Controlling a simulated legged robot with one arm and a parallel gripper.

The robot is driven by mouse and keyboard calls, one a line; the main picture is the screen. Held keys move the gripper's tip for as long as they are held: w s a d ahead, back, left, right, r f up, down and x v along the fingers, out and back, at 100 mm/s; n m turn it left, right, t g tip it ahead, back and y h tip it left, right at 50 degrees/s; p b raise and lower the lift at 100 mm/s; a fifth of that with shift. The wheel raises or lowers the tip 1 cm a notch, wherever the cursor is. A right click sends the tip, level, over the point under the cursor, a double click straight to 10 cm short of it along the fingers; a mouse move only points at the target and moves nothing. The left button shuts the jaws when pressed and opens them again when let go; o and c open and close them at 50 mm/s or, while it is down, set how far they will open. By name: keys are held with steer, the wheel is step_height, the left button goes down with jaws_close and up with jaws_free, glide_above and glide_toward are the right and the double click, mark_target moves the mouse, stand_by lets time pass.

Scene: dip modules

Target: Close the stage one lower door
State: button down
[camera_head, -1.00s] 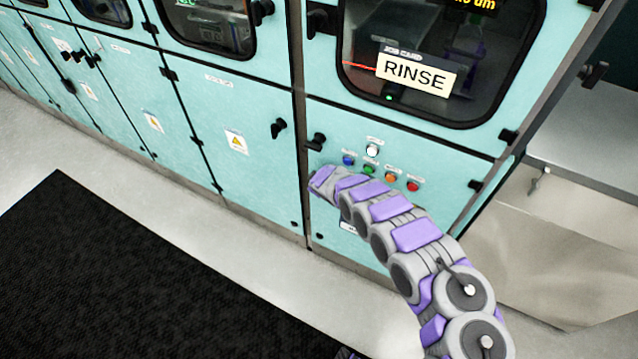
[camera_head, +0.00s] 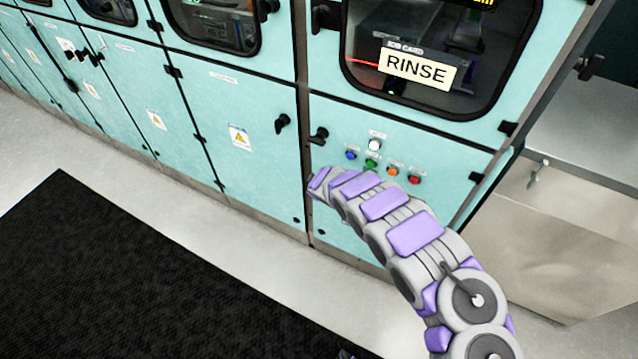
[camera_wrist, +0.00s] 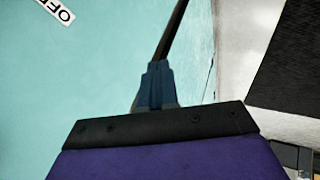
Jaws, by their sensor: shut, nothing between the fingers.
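A teal lower door (camera_head: 440,160) with a row of coloured buttons is under the RINSE window. A second teal lower door (camera_head: 235,105) with a warning label is to its left. Both look flush with the cabinet front; I cannot tell which one is stage one. My arm reaches up from the lower right, and its far end is low in front of the buttoned door, near the seam between the doors. In the wrist view my gripper (camera_wrist: 155,88) is shut and empty, beside a teal surface (camera_wrist: 90,80). I cannot tell whether it touches it.
Black handles (camera_head: 282,123) and (camera_head: 319,135) flank the seam. The RINSE card (camera_head: 418,68) is on the upper window. A dark mat (camera_head: 130,270) lies on the pale floor at left. A metal bench (camera_head: 580,140) stands at right. An OFF label (camera_wrist: 55,10) shows in the wrist view.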

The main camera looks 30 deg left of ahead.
steer(key=p+v, duration=0.3)
steer(key=v, duration=0.3)
steer(key=shift+f, duration=0.1)
